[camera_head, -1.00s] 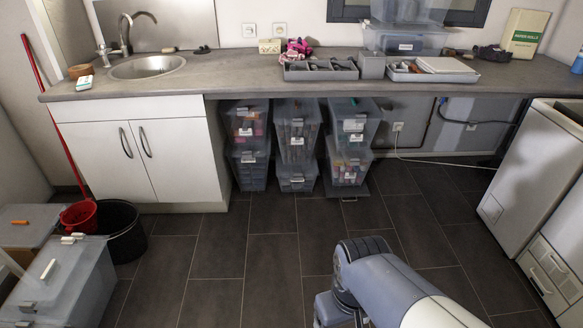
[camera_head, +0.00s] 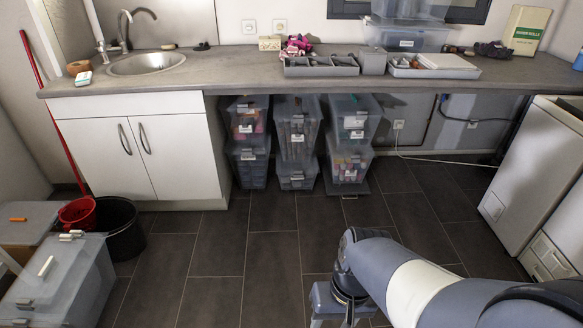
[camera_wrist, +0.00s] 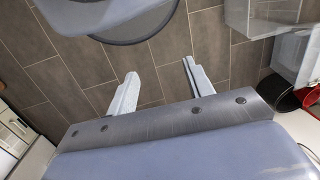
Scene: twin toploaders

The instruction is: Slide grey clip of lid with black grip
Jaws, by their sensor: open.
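In the head view, a grey lidded box (camera_head: 62,285) stands on the floor at the lower left. Its lid carries a white grip (camera_head: 46,266), with pale clips (camera_head: 71,235) at the far edge. Behind it is another lidded box (camera_head: 28,232) with an orange grip (camera_head: 18,219). I cannot make out a black grip on either lid. My gripper (camera_wrist: 160,84) is open and empty in the wrist view, its fingers apart above the floor. In the head view its fingertips are not clear at the bottom edge, well right of the boxes.
A black bucket (camera_head: 122,238) and a red bucket (camera_head: 79,214) stand beside the boxes. Translucent bins (camera_head: 297,127) are stacked under the worktop (camera_head: 230,75). White appliances (camera_head: 525,165) stand at the right. The tiled floor (camera_head: 215,262) in the middle is clear.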

